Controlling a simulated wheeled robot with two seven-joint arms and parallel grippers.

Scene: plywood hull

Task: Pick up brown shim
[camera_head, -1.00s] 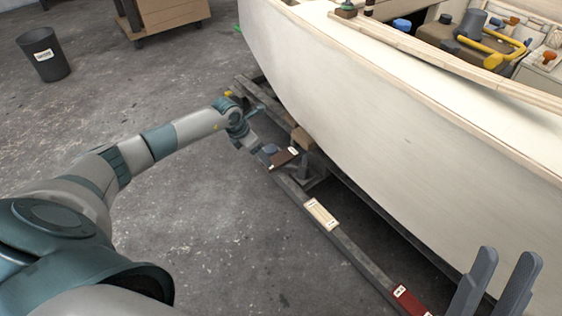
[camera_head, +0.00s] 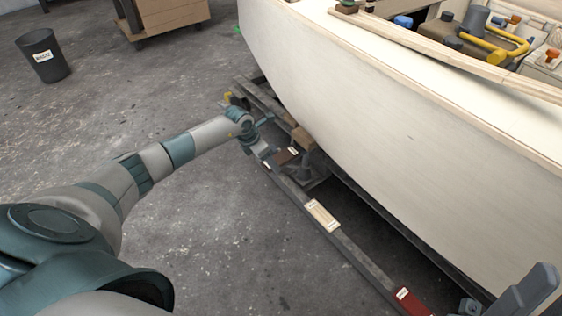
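The brown shim (camera_head: 287,156) is a dark red-brown flat piece with a white label, lying on the grey rail beside the hull. My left gripper (camera_head: 266,153) is at the shim's left end, small and partly overlapping it. I cannot tell whether its fingers touch the shim or how far apart they are. My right gripper (camera_head: 528,291) shows only in part at the bottom right corner, far from the brown shim; its opening cannot be made out.
A cream shim (camera_head: 323,214) and a red shim (camera_head: 411,300) lie further along the rail (camera_head: 350,252). A tan wood block (camera_head: 302,139) sits between rail and hull (camera_head: 400,140). A dark bin (camera_head: 43,55) stands far left. The floor left of the rail is clear.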

